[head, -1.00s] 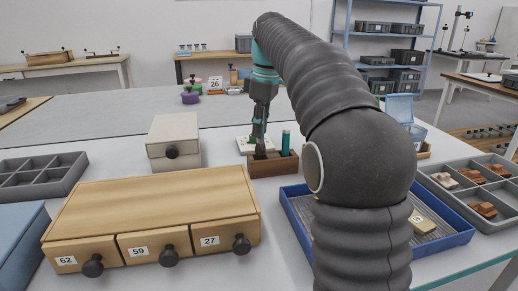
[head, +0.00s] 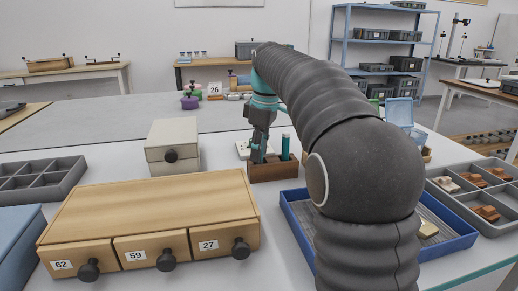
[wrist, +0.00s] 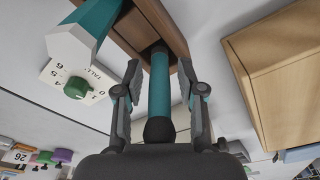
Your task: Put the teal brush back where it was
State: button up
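The teal brush (wrist: 159,85) stands with its far end in a slot of the brown wooden holder (head: 274,173). Its dark rounded near end is close to my palm in the wrist view. My gripper (head: 258,158) is over the left part of the holder. In the wrist view its two fingers (wrist: 159,78) are spread on either side of the brush, with a visible gap on each side. A thicker, faceted teal piece (wrist: 92,28) stands in the same holder; in the head view it (head: 285,147) is right of my gripper.
A white tally box (wrist: 62,78) with a green knob is beside the holder. A wooden drawer cabinet (head: 150,205) is front left, a small cream drawer box (head: 172,135) behind it. A blue tray (head: 300,222) lies right, partly behind my arm.

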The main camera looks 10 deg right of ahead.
notch_tip(320, 180, up, 12)
jog(key=d+p, duration=0.1)
jog(key=shift+s+p, duration=0.3)
jog(key=shift+s, duration=0.15)
dwell(0.3)
jog(key=shift+d+r, duration=0.1)
